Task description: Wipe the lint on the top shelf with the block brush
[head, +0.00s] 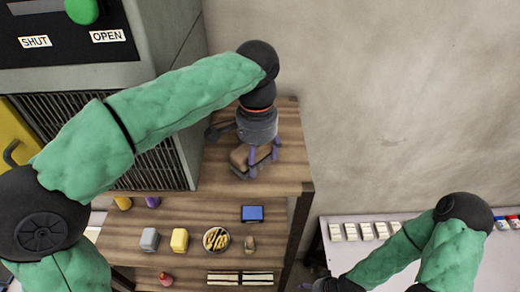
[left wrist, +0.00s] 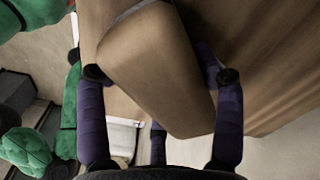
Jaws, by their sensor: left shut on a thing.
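My left gripper (head: 262,157) is over the wooden top shelf (head: 285,178), near its right side. It is shut on the brown block brush (head: 240,158). In the left wrist view the brush (left wrist: 160,75) is a tan, rounded block between the purple fingers (left wrist: 160,110). I cannot tell whether its underside touches the shelf. No lint can be made out; the arm and gripper hide part of the shelf. My right gripper (head: 312,286) shows only as a dark part at the bottom edge, and its jaws cannot be read.
The lower shelf (head: 120,240) holds a grey block (head: 149,240), a yellow block (head: 179,240), a round bowl (head: 216,239) and a blue item (head: 252,213). A grey cabinet (head: 160,60) stands left of the top shelf. A white table (head: 340,258) is at right.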

